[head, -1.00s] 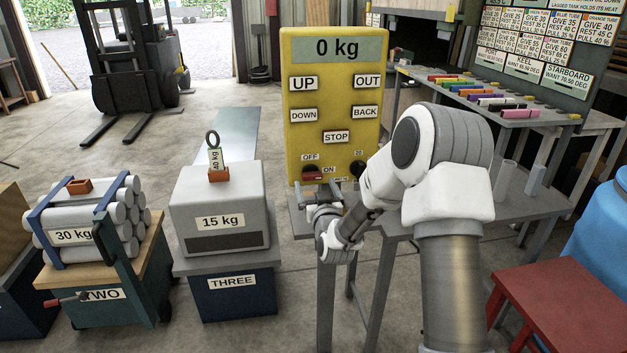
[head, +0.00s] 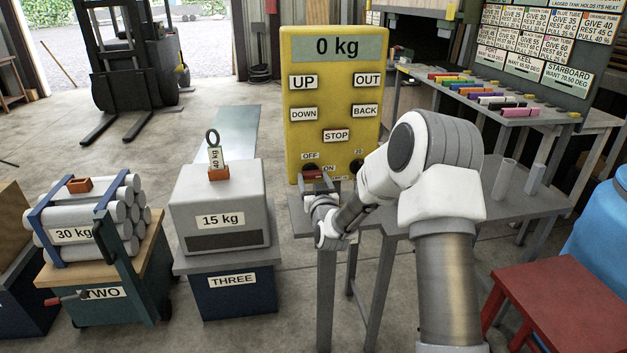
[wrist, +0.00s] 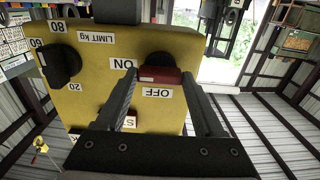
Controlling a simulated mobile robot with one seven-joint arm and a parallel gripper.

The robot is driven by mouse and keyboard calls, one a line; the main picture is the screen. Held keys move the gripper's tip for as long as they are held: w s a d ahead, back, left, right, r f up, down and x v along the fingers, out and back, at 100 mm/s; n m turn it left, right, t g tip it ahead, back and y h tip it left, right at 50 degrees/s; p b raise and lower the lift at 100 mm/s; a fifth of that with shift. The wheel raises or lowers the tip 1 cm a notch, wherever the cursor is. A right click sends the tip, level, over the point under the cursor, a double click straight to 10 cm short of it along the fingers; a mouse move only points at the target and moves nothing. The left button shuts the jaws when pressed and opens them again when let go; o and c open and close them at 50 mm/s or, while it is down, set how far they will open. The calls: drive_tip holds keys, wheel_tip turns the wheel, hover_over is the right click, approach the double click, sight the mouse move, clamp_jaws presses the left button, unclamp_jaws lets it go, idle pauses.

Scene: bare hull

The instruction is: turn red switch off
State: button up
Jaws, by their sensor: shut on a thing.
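The yellow control box (head: 290,140) carries a red switch (head: 312,174) low on its front, under the OFF label and left of the ON label. In the upside-down wrist view, the red switch (wrist: 160,76) has a dark round base, with ON to its left and OFF just below it. My gripper (head: 318,184) is at the switch; one finger shows on each side of the red lever in the wrist view (wrist: 160,84). The gripper is shut on the red switch. The fingertips' contact is partly hidden in the head view.
A dark limit knob (wrist: 60,63) sits beside the switch. UP, DOWN, OUT, BACK and STOP buttons are above it. The grey bench (head: 505,205) is below and right. The 15 kg block (head: 200,205) stands left, and a red stool (head: 560,310) is at right.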

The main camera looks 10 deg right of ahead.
drive_tip(key=c, duration=0.4)
drive_tip(key=shift+f+b, duration=0.1)
drive_tip(key=shift+b, duration=0.35)
drive_tip(key=n+b, duration=1.8)
drive_tip(key=b, duration=0.2)
drive_tip(key=o, duration=1.4)
